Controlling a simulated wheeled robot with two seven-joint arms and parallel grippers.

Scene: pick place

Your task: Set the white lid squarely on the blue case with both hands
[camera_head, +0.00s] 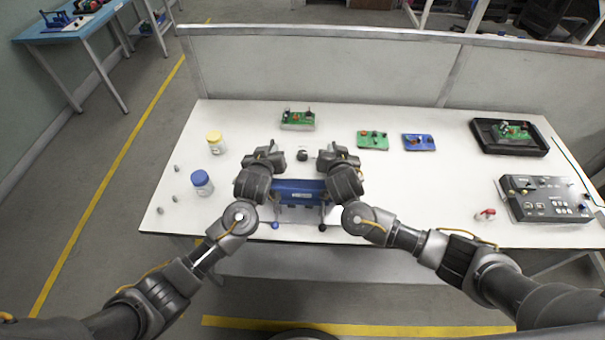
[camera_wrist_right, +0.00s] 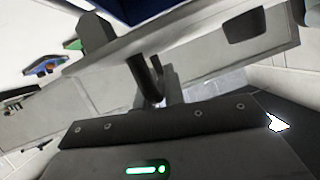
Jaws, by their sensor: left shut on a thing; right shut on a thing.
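The blue case (camera_head: 300,192) is near the table's front edge, between my two hands. Part of it shows at the top of the right wrist view (camera_wrist_right: 135,8). My left gripper (camera_head: 257,178) is at its left end and my right gripper (camera_head: 343,178) at its right end. In the right wrist view my right gripper's fingers (camera_wrist_right: 149,78) are shut on a pale, straight-edged panel with a dark slot, which appears to be the white lid (camera_wrist_right: 205,48). In the head view the lid is hard to tell from the white table. My left fingertips are hidden; that gripper is shut on the lid.
A yellow-capped jar (camera_head: 215,144) and a blue-capped jar (camera_head: 202,183) stand on the left. Circuit boards (camera_head: 373,140) lie toward the back. A black tray (camera_head: 487,136) and a control box (camera_head: 545,199) are on the right. A partition (camera_head: 330,65) stands behind the table.

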